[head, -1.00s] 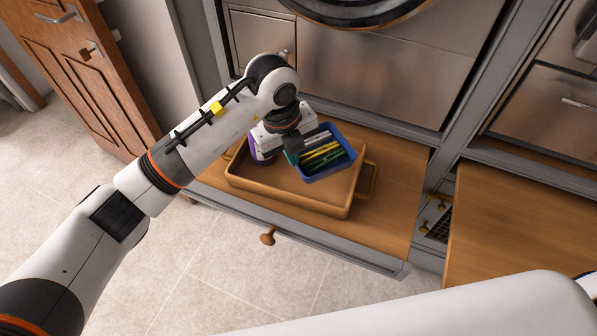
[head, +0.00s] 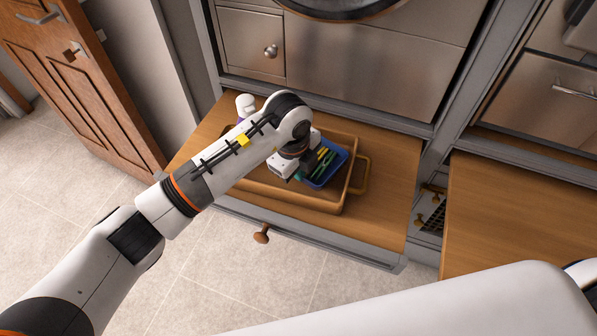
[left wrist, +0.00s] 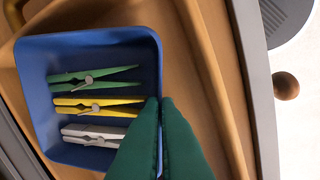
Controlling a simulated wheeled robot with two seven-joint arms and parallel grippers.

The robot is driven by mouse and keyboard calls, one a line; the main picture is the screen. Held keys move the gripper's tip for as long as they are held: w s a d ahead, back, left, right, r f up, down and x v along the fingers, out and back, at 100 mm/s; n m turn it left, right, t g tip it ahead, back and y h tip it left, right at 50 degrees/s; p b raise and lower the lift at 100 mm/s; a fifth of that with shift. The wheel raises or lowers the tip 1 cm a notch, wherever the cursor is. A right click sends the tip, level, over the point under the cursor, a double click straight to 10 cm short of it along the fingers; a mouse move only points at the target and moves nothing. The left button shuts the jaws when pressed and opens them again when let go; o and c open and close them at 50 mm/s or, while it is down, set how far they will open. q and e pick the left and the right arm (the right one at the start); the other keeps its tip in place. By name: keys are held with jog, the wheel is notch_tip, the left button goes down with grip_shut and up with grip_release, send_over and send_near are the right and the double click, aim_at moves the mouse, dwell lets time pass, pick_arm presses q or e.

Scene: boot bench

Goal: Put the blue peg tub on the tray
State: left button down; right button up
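The blue peg tub (head: 338,172) is inside the wooden tray (head: 305,203), near its right end. It looks level and low, but I cannot tell if its base touches the tray floor. In the left wrist view the tub (left wrist: 90,42) holds green, yellow and white-grey pegs. My left gripper (left wrist: 160,100) has its green fingers on either side of one tub wall, closed together on it. In the head view the left gripper (head: 298,172) is at the tub's left side, its fingertips mostly hidden. My right gripper is out of view.
The tray stands on a wooden pull-out surface (head: 395,205) with a round knob (head: 262,234) on its front. A white and purple container (head: 245,104) stands behind the tray's left end, partly hidden by my arm. Another wooden top (head: 520,220) lies to the right.

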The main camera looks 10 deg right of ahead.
pick_arm(q)
jog(key=shift+f, duration=0.65)
jog(key=shift+f, duration=0.15)
jog(key=c, duration=1.7)
grip_release()
jog(key=r, duration=0.4)
jog(key=a+r, duration=0.1)
jog(key=r, duration=0.3)
jog(key=s+r, duration=0.1)
jog(key=r, duration=0.3)
jog(key=shift+a+r+b, duration=0.1)
jog(key=shift+a+b, duration=0.15)
jog(key=shift+b, duration=0.05)
